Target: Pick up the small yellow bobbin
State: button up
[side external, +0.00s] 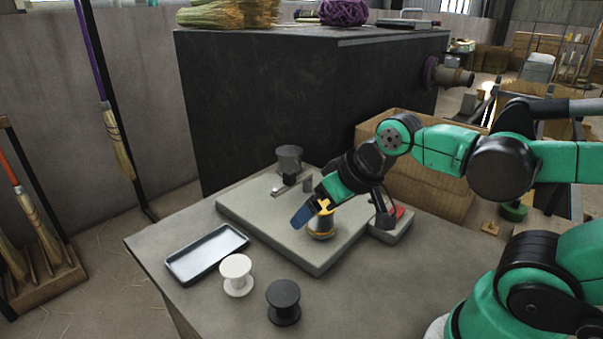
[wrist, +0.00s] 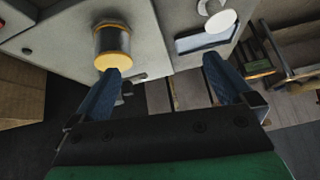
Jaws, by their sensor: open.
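The small yellow bobbin (side external: 321,226) has yellow flanges and a grey wound middle. It stands on the grey raised slab (side external: 318,263), partly covered by my gripper in the side view. In the wrist view the bobbin (wrist: 113,45) is at the upper left, just beyond the tip of my left finger and not between the two fingers. My gripper (side external: 304,215) has blue fingers and is close beside the bobbin. In the wrist view my gripper (wrist: 163,76) is open and empty, its fingers wide apart. I cannot tell whether a finger touches the bobbin.
A white spool (side external: 237,273) and a black spool (side external: 284,303) stand on the table in front of the slab. A shallow tray (side external: 206,254) lies to the left. A grey cylindrical part (side external: 289,158) stands at the slab's back. A cardboard box (side external: 425,183) is behind.

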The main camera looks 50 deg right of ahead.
aim_at(322, 216)
jog(key=w+d+f+m+y, duration=0.1)
jog(key=d+m+y, duration=0.1)
jog(key=m, duration=0.4)
jog(key=w+d+f+m+y, duration=0.1)
jog(key=d+m+y, duration=0.1)
jog(key=m, duration=0.4)
jog(key=w+d+f+m+y, duration=0.1)
jog(key=d+m+y, duration=0.1)
jog(key=m, duration=0.4)
jog(key=shift+w+d+f+m+y, duration=0.15)
jog(key=shift+d+f+m+y, duration=0.1)
jog(key=shift+f+m+y, duration=0.15)
jog(key=d+m, duration=0.1)
jog(key=d+m+t+y, duration=0.1)
jog(key=m, duration=0.1)
jog(key=d+m+y, duration=0.1)
jog(key=m, duration=0.1)
jog(key=shift+s+f+t, duration=0.3)
jog(key=shift+s, duration=0.1)
jog(key=shift+s+d+m+t+y, duration=0.3)
jog(key=shift+m+y, duration=0.2)
jog(key=shift+m, duration=0.2)
jog(key=shift+x, duration=2.75)
jog(key=shift+w+d, duration=0.1)
jog(key=c, duration=1.3)
